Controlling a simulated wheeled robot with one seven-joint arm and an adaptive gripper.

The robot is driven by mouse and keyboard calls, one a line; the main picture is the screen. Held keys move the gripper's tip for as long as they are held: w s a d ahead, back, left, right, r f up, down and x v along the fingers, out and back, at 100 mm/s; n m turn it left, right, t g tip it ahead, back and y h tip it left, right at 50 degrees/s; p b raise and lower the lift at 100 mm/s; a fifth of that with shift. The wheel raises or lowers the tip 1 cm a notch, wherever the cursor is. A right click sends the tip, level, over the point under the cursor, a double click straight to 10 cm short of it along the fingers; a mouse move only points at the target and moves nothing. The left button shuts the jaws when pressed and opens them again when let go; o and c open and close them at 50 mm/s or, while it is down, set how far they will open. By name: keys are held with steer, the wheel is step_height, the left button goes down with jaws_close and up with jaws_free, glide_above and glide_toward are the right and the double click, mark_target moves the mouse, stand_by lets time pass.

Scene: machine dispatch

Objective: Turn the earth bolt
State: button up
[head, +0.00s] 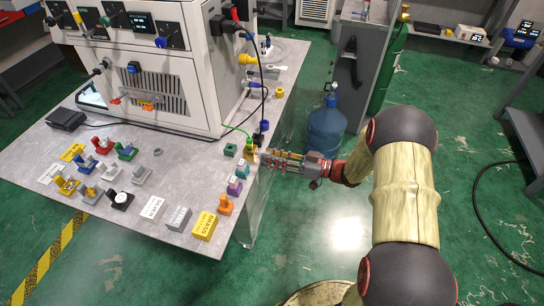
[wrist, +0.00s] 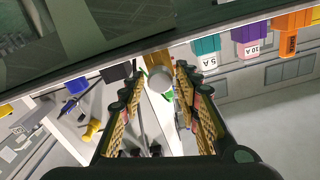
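The earth bolt shows in the wrist view as a round grey head (wrist: 160,80) on a brass-coloured bar (wrist: 157,58), with a bit of green wire beside it. My gripper (wrist: 157,76) is open, with one finger on each side of the bolt head in the picture. A gap shows on both sides, and I cannot tell how deep the head lies between the fingertips. In the head view my gripper (head: 264,157) reaches left to the bench's right edge, by a small brass post (head: 255,154). The bolt head is too small to make out there.
The grey bench (head: 140,212) carries a large white machine (head: 150,85) and several coloured plugs and blocks. Purple (head: 235,187) and orange (head: 225,205) plugs stand close to my gripper. A blue water bottle (head: 327,130) stands on the floor behind it. Green floor lies open at right.

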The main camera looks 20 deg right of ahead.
jaws_close()
steer(key=shift+m, duration=0.3)
